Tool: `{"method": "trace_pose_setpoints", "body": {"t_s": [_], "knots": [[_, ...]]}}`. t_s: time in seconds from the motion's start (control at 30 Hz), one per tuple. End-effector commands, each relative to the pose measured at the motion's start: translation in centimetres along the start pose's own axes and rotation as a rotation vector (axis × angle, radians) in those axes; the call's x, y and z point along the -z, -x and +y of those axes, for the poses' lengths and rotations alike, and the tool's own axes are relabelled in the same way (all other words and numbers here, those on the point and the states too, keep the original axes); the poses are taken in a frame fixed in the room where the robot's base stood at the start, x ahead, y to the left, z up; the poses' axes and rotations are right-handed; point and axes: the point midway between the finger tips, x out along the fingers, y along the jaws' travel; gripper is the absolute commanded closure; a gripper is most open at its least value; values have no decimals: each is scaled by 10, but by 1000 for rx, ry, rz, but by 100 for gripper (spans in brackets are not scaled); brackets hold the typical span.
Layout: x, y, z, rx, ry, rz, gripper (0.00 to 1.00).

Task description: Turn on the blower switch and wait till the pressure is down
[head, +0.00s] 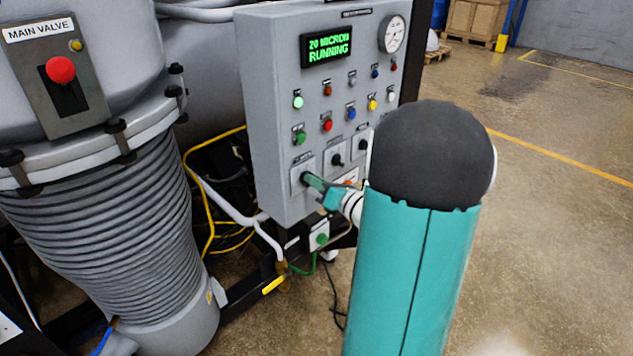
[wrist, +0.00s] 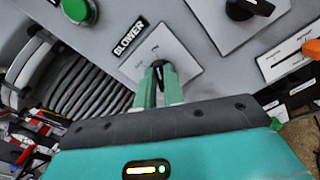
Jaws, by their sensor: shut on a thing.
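The blower switch (wrist: 157,66) is a black knob on a light square plate beside the "BLOWER" label (wrist: 131,38) in the wrist view. My gripper (wrist: 158,75) is shut on this knob, with a green finger on each side. The fingers hide much of the knob, and I cannot tell its exact angle. In the head view my gripper (head: 312,183) reaches the lower left plate of the grey control panel (head: 262,110). The green display (head: 328,47) reads "20 MICRON RUNNING". A round dial gauge (head: 393,34) is at the panel's top right; its reading is too small to tell.
Several coloured buttons and other black knobs cover the panel, including one (wrist: 240,8) to the right of the blower plate. The main valve box (head: 62,75) with a red button and a ribbed bellows (head: 110,240) stand left. Open floor (head: 560,190) lies right.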

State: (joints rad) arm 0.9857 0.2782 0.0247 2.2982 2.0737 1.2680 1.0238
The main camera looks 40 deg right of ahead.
Motion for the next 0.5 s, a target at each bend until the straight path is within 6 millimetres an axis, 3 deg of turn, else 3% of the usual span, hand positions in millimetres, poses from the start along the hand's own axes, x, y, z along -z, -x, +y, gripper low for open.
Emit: {"method": "trace_pose_setpoints", "body": {"t_s": [0.07,0.1,0.2,0.5], "knots": [[0,0,0,0,-2,0,100],[0,0,0,1,-1,0,86],[0,0,0,1,-1,0,68],[0,1,0,1,0,0,68]]}}
